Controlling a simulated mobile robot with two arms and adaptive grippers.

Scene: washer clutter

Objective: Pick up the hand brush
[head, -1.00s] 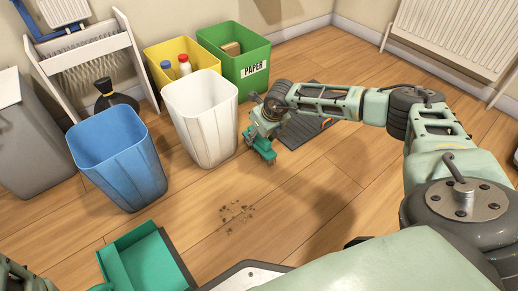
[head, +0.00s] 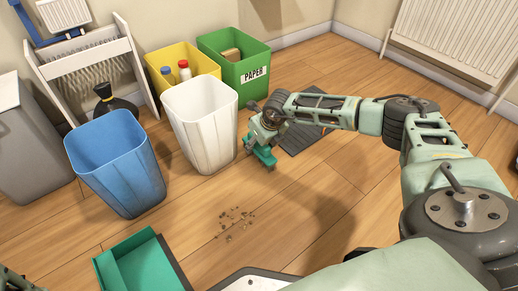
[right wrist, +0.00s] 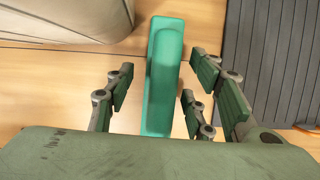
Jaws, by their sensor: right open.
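The hand brush is teal; its long handle (right wrist: 163,80) runs up the middle of the right wrist view, between the fingers of my right gripper (right wrist: 163,88). The fingers stand apart on both sides of it, with gaps, and the gripper is open. The lower end of the brush is hidden behind my gripper's body. In the head view, part of the brush (head: 265,158) shows as teal under my right gripper (head: 262,148), on the floor just right of the white bin. My left gripper does not show clearly in the head view.
The white bin (head: 200,120) stands close to my right gripper, left of it. A dark ribbed mat (head: 298,138) lies to its right. A blue bin (head: 118,165), a green dustpan (head: 140,268) and scattered dirt (head: 236,222) are also on the floor.

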